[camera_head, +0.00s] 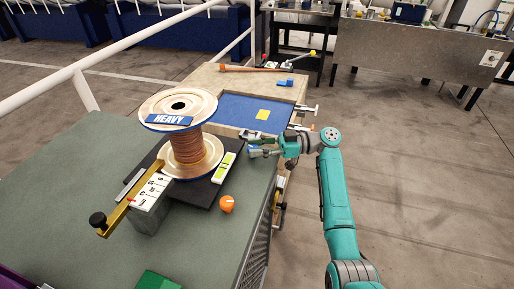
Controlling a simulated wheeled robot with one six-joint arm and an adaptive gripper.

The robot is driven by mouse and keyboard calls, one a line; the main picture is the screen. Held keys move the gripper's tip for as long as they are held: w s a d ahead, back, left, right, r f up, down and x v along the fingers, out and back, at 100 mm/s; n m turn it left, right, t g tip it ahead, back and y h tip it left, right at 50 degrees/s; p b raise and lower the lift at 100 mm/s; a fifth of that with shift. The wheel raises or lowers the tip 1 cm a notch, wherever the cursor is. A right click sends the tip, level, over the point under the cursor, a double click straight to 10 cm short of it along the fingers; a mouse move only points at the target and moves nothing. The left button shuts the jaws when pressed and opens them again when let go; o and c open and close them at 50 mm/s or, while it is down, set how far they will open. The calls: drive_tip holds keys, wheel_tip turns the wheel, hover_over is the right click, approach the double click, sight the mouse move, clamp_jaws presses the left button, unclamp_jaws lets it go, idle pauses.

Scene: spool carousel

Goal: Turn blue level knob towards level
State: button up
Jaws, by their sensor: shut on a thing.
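My gripper (256,143) reaches in from the right at the near right corner of the blue mat, beside the spool's dark base plate. It is shut on what looks like the blue level knob (254,152), mostly hidden by the fingers. The level vial (223,167), a white strip with a yellow-green window, lies on the plate's right side; its bubble is too small to read. An orange knob (227,204) sits near the plate's front right corner. A large spool (187,150) labelled HEAVY stands on the plate.
The blue mat (238,112) holds a yellow square. A green block (160,280) is at the table's front. Floor on the right is clear.

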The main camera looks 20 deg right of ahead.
drive_tip(key=shift+f+n+g, duration=0.1)
drive_tip(key=shift+n+g, duration=0.3)
drive_tip(key=shift+g, duration=0.2)
drive_tip(key=o, duration=0.9)
drive_tip(key=d, duration=0.4)
drive_tip(key=s+d, duration=0.1)
drive_tip(key=d, duration=0.7)
drive_tip(key=shift+s, duration=0.2)
